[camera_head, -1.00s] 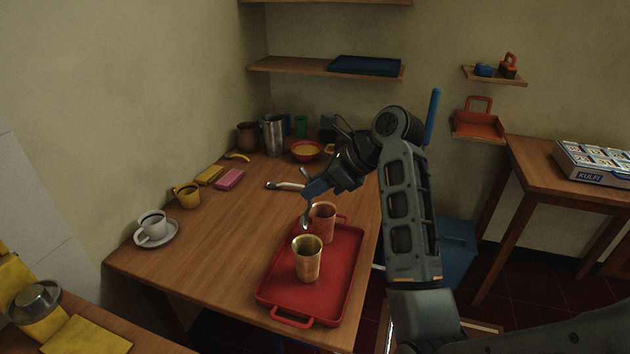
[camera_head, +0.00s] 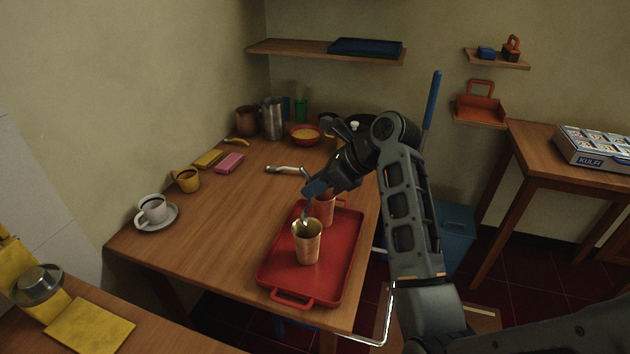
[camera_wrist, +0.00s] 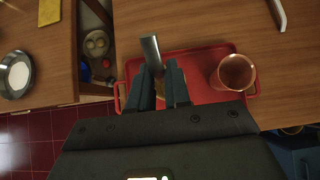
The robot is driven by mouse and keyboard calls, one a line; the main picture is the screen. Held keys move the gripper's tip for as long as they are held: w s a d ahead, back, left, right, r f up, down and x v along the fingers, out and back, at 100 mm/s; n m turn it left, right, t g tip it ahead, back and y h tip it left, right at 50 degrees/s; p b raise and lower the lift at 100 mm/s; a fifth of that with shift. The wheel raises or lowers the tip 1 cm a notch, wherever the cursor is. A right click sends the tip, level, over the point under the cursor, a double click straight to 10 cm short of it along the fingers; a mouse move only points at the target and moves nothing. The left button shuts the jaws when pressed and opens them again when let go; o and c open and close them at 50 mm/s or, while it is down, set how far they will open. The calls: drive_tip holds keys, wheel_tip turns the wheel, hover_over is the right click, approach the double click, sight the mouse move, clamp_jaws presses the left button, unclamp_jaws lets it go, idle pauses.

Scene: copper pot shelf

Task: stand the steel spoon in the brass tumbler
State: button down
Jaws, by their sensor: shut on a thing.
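The brass tumbler (camera_head: 308,250) stands upright on the red tray (camera_head: 336,262). My gripper (camera_head: 314,190) is above and slightly behind it, shut on the steel spoon (camera_head: 304,214). The spoon hangs bowl down, with its bowl at the tumbler's mouth. I cannot tell whether its tip is inside the rim or just above or behind it. In the wrist view, the spoon's handle (camera_wrist: 151,50) sticks up between the fingers of my gripper (camera_wrist: 159,78). The tumbler is mostly hidden there behind the fingers.
A copper cup (camera_head: 325,211) stands on the tray just behind the tumbler, close under my gripper; it also shows in the wrist view (camera_wrist: 234,74). A silver-handled item (camera_head: 284,170) lies farther back. A white cup (camera_head: 152,208) on a saucer stands left. The table's middle is clear.

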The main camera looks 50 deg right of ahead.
drive_tip(key=shift+f+b, duration=0.45)
drive_tip(key=shift+f, duration=1.7)
drive_tip(key=c, duration=1)
unclamp_jaws()
drive_tip(key=v, duration=0.7)
drive_tip(key=shift+s+r, duration=0.2)
drive_tip(key=shift+s, duration=0.1)
